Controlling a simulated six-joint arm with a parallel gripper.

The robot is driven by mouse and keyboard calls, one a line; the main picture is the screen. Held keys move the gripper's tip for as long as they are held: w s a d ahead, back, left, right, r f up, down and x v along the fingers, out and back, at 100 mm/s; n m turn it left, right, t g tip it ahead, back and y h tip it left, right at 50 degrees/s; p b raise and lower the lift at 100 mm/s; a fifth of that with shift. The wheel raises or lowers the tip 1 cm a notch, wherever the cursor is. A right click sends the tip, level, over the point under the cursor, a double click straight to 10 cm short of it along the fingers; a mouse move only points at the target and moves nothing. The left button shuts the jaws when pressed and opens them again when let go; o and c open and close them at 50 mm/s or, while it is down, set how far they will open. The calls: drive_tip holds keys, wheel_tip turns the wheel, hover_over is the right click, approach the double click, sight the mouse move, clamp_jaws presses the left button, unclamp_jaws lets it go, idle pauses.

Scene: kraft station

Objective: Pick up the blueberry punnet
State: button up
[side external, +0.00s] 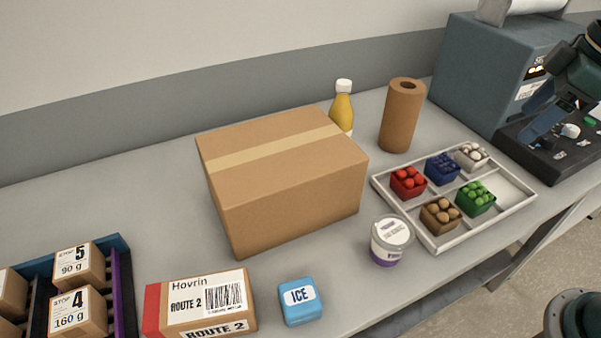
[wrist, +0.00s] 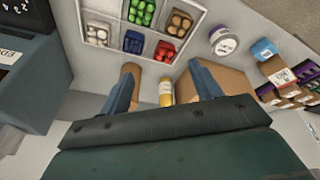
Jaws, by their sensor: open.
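The blueberry punnet (side external: 442,168) is a small dark blue box of blue berries in the back middle compartment of a white divided tray (side external: 432,246). In the wrist view the blueberry punnet (wrist: 133,42) sits between the white and red punnets, beyond my fingers. My gripper (wrist: 164,70) is open, with its two fingers wide apart and nothing between them touching.
The tray also holds red (side external: 408,182), brown (side external: 440,216), green (side external: 476,198) and white (side external: 471,156) punnets; its right compartment is empty. A brown roll (side external: 402,115), yellow bottle (side external: 342,108), large carton (side external: 290,190) and white-lidded tub (side external: 391,241) stand nearby.

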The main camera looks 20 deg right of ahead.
drive_tip(key=w+d+f+n+g+y, duration=0.1)
drive_tip(key=w+d+f+n, duration=0.1)
drive_tip(key=w+n, duration=0.15)
drive_tip(key=w+d+f+n+g, duration=0.1)
drive_tip(key=w+d+f+n, duration=0.1)
drive_tip(key=w, duration=0.3)
drive_tip(key=n+g+y, duration=0.1)
drive_tip(key=n+y, duration=0.1)
drive_tip(key=n, duration=0.4)
approach(446, 162)
drive_tip(key=d+v, duration=0.1)
drive_tip(key=v, duration=0.2)
drive_tip(key=shift+w+a+f, duration=0.3)
drive_tip(key=shift+w+a, duration=0.05)
drive_tip(key=shift+w, duration=0.1)
drive_tip(key=shift+x, duration=4.3)
drive_tip(key=shift+s+a, duration=0.1)
drive_tip(key=shift+s, duration=0.05)
drive_tip(key=shift+s+x, duration=0.15)
drive_tip(key=shift+x, duration=1.1)
drive_tip(key=shift+s+x, duration=0.1)
drive_tip(key=shift+x, duration=1.2)
